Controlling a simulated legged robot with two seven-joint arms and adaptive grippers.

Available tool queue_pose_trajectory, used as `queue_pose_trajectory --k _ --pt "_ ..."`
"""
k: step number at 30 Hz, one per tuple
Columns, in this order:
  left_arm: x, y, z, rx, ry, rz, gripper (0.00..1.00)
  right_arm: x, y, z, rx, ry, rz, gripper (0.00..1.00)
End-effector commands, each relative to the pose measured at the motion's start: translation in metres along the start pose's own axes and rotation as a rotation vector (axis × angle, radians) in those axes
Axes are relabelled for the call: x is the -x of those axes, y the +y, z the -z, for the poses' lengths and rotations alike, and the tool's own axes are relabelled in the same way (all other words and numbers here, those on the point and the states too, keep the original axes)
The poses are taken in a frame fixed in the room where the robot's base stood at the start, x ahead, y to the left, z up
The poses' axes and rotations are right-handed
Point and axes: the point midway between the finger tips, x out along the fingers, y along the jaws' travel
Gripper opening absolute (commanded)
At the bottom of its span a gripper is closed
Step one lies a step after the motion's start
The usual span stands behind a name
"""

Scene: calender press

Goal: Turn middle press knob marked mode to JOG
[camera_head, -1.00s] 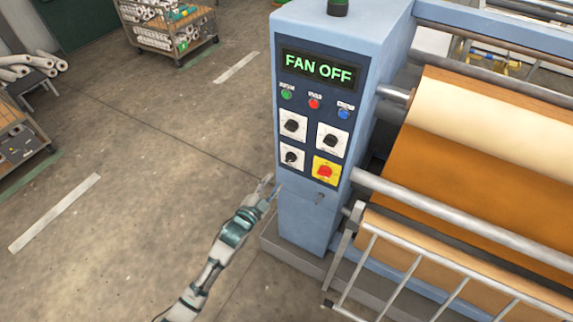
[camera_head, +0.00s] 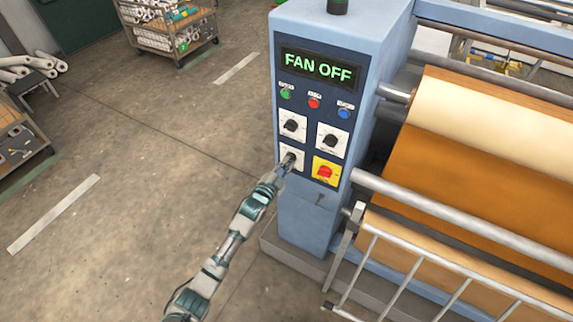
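The press control panel (camera_head: 312,125) is on the front of a blue cabinet. Its display (camera_head: 318,68) reads FAN OFF. Black knobs on white plates sit at upper left (camera_head: 292,125), at right (camera_head: 331,141) and at lower left (camera_head: 297,153). The knob labels are too small to read. My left gripper (camera_head: 288,162) is at the lower left knob and covers part of it. Whether it touches or grips the knob, and how its fingers stand, I cannot tell. My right gripper is not in view.
A yellow plate with a red knob (camera_head: 325,171) is right beside my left gripper. Green, red and blue buttons (camera_head: 314,103) are above the knobs. Rollers with orange material (camera_head: 470,170) and a metal rail (camera_head: 450,285) are at right.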

Motion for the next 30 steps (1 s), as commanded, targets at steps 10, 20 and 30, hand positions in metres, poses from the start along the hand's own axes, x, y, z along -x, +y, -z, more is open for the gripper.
queue_pose_trajectory --k 10,20,30 --pt "0.000 0.001 0.000 0.012 -0.001 -0.002 0.00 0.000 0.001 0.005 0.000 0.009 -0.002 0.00" --pt "0.000 0.000 0.000 0.161 -0.002 -0.003 0.00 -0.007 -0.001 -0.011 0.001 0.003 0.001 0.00" --pt "0.000 -0.001 -0.001 0.470 -0.004 -0.003 0.00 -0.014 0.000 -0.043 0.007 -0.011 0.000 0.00"
